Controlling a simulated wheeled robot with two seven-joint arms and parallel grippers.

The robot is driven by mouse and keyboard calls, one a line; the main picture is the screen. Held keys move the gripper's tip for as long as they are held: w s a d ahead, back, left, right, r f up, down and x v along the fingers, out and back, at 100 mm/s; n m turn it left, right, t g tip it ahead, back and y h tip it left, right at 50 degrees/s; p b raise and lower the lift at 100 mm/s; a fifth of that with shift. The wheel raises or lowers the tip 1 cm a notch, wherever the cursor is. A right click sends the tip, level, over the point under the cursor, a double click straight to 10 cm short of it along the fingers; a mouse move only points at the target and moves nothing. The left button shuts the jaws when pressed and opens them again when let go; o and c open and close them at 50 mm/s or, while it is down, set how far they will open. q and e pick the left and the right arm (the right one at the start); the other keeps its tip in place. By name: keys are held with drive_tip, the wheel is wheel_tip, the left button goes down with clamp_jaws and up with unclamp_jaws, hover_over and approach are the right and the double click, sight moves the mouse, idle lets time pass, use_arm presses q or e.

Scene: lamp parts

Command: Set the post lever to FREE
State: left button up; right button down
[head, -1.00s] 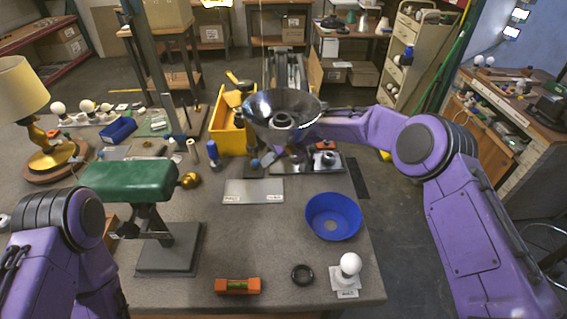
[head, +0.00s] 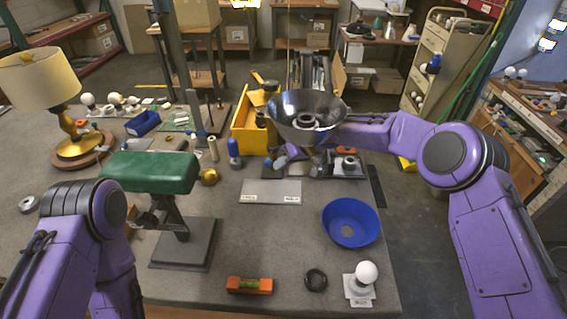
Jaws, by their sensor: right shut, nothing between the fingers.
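A green-topped stand (head: 150,172) rises on a dark post from a square grey base at the left of the table. A dark bar (head: 146,221) juts left from its post; I cannot tell whether this is the post lever or how it is set. My right arm reaches in from the right, past a dark shiny shade (head: 305,112). My right gripper (head: 281,162) is small and partly hidden below the shade, shut with nothing in it. My left arm comes in at the lower left; its gripper is not visible.
A grey plate (head: 270,191) has small labels on it, too small to read. A blue bowl (head: 350,222), an orange level (head: 249,286), a black ring (head: 315,280) and a white bulb (head: 366,272) lie near the front. A yellow bin (head: 247,130) and brass lamp (head: 77,135) stand farther back.

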drive_tip(key=s+d+r+b, duration=0.2)
drive_tip(key=s+d+r, duration=0.4)
drive_tip(key=d+r, duration=0.1)
drive_tip(key=shift+s+d+b, duration=0.15)
drive_tip(key=shift+d+b, duration=0.15)
drive_tip(key=shift+b, duration=0.1)
drive_tip(key=shift+a, duration=0.1)
drive_tip(key=shift+f, duration=0.1)
